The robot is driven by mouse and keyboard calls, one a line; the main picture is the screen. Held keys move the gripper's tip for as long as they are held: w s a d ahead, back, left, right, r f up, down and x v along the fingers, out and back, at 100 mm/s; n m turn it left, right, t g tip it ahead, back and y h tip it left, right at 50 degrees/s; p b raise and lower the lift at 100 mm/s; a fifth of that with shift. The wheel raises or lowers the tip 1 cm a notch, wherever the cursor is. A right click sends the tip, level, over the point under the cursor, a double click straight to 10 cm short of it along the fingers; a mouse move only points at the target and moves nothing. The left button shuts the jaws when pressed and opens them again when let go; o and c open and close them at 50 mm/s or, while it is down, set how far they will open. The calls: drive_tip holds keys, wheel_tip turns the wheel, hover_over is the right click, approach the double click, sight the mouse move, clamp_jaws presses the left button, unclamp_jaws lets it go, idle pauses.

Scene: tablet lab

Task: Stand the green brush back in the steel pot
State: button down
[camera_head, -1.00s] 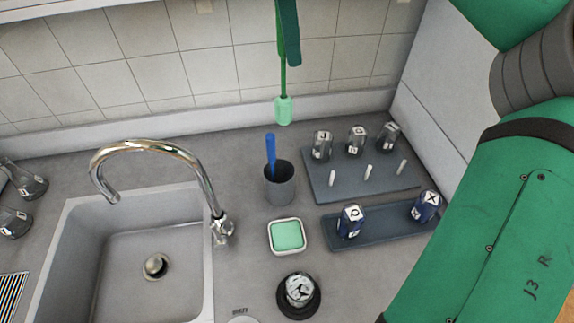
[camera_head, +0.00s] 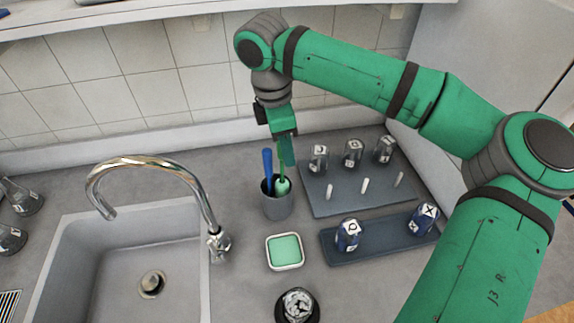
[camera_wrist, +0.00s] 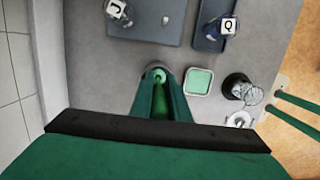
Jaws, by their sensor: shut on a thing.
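The green brush hangs upright, with its pale green head (camera_head: 283,186) down, at the mouth of the steel pot (camera_head: 277,208). The head overlaps the opening, to the right of a blue-handled brush (camera_head: 267,160) standing in the pot. I cannot tell how deep the green head sits. My gripper (camera_head: 286,160) is above the pot, shut on the green handle; the fingers cover much of it. In the wrist view, my gripper (camera_wrist: 161,98) points down at the pot and the brush head (camera_wrist: 158,75) shows just beyond the fingertips.
A dark peg rack (camera_head: 335,205) with jars stands right of the pot, a tray (camera_head: 340,250) with two jars in front of it. A green sponge in a dish (camera_head: 285,251) lies nearer. The tap (camera_head: 160,165) and sink (camera_head: 65,260) are left.

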hover_over(287, 181)
drive_tip(key=shift+f, duration=2.8)
drive_tip(key=c, duration=1.7)
unclamp_jaws()
drive_tip(key=r, duration=0.3)
drive_tip(key=a+r, duration=0.1)
drive_tip(key=r, duration=0.7)
drive_tip(key=shift+s+a+r, duration=0.1)
drive_tip(key=shift+a+r, duration=0.1)
drive_tip(key=shift+a, duration=0.15)
drive_tip(key=shift+s+a+r, duration=0.15)
drive_tip(key=shift+r, duration=0.25)
